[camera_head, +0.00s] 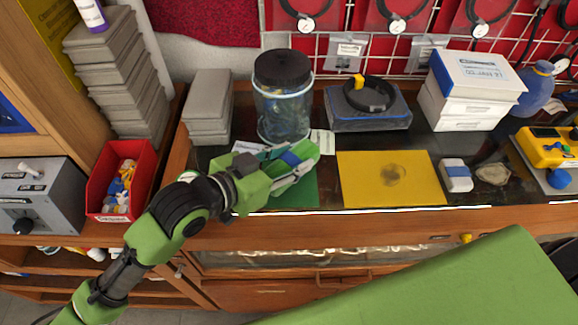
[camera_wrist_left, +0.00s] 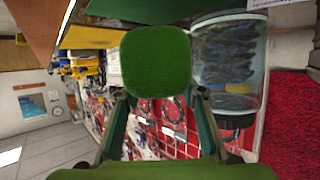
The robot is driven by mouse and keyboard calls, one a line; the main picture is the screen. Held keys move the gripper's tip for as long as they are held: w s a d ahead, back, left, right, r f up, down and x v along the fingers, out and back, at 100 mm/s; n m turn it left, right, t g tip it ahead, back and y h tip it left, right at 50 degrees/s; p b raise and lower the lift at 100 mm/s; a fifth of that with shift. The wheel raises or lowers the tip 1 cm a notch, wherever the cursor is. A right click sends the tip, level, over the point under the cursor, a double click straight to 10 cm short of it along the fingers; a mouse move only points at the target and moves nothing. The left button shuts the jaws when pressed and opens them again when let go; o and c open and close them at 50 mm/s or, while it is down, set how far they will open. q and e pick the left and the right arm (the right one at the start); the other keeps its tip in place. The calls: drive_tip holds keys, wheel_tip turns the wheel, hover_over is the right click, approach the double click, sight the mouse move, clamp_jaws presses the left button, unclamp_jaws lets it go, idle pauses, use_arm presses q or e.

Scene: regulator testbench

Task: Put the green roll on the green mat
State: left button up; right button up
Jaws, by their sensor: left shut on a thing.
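My left gripper (camera_head: 294,163) is shut on the green roll (camera_wrist_left: 155,62). In the left wrist view the roll shows as a rounded green end between the fingertips. In the head view the roll is hard to tell from the green gripper. The green mat (camera_head: 302,192) lies on the dark bench top near its front edge, partly covered by the gripper, which is over it. I cannot tell whether the roll touches the mat. My right gripper is not in view.
A clear jar with a black lid (camera_head: 285,105) stands just behind the gripper. A yellow mat (camera_head: 365,190) lies to the right. A blue-grey box (camera_head: 368,118), grey boxes (camera_head: 207,105) and a red bin (camera_head: 138,160) stand around. The bench's front edge is close.

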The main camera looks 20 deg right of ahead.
sight(288, 169)
use_arm(q)
drive_tip(key=f, duration=0.3)
drive_tip(key=shift+w, duration=0.35)
drive_tip(key=shift+f, duration=0.35)
drive_tip(key=shift+f, duration=0.1)
drive_tip(key=o, duration=1.2)
drive_tip(key=shift+s+a, duration=0.1)
drive_tip(key=shift+a, duration=0.05)
drive_tip(key=v, duration=1.2)
